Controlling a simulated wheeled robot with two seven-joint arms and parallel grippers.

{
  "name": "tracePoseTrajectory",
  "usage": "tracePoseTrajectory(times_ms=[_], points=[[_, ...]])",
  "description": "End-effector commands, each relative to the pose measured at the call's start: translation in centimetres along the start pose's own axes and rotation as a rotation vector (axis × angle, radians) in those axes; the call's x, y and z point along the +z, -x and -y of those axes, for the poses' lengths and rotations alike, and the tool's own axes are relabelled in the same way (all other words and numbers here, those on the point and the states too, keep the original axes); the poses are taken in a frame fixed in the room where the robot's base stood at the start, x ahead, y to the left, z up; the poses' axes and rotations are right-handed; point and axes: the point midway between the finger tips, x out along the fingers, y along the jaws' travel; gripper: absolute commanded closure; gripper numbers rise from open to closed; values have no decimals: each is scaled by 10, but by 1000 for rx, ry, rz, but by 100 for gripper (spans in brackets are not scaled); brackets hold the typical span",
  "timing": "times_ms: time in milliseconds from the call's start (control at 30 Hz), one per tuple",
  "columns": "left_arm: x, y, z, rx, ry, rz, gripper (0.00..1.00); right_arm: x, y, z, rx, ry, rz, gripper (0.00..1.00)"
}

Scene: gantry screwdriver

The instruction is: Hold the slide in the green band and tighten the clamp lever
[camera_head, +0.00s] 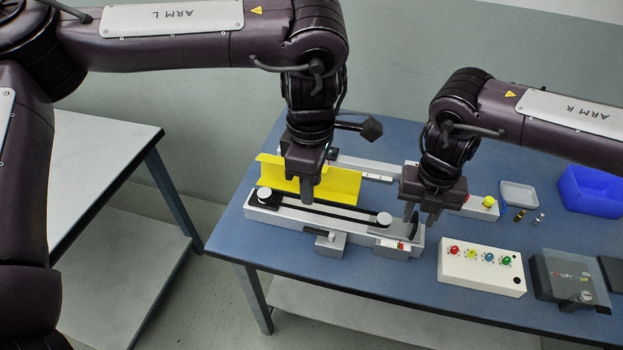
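A silver slide unit with a long black slot (330,208) lies on the blue table, with a round silver knob (384,219) near its right end. My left gripper (307,198) points down just above the slot, in front of the yellow plate; its fingers are seen edge-on, so I cannot tell whether it is open or touches anything. My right gripper (421,218) hangs over the unit's right end with its fingers apart. A dark upright part, perhaps the clamp lever (414,230), shows close below it. A red-and-white mark (390,244) is on the front block. I cannot make out a green band.
The yellow bent plate (335,183) stands behind the slot. A white box with coloured knobs (481,268) sits right of the unit. A blue bin (592,188), grey tray (519,194) and dark device (568,280) are further right. A grey table (105,165) stands at left.

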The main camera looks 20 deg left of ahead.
Motion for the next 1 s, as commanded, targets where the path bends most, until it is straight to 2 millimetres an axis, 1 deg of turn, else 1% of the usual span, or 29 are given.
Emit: tracePoseTrajectory(times_ms=[167, 833, 1000], points=[[0, 10, 0, 0, 0, 0, 67, 0, 11, 0, 1, 1, 0, 67], [0, 57, 0, 0, 0, 0, 67, 0, 65, 0, 1, -1, 0, 67], [0, 61, 0, 0, 0, 0, 67, 0, 71, 0, 1, 0, 0, 67]])
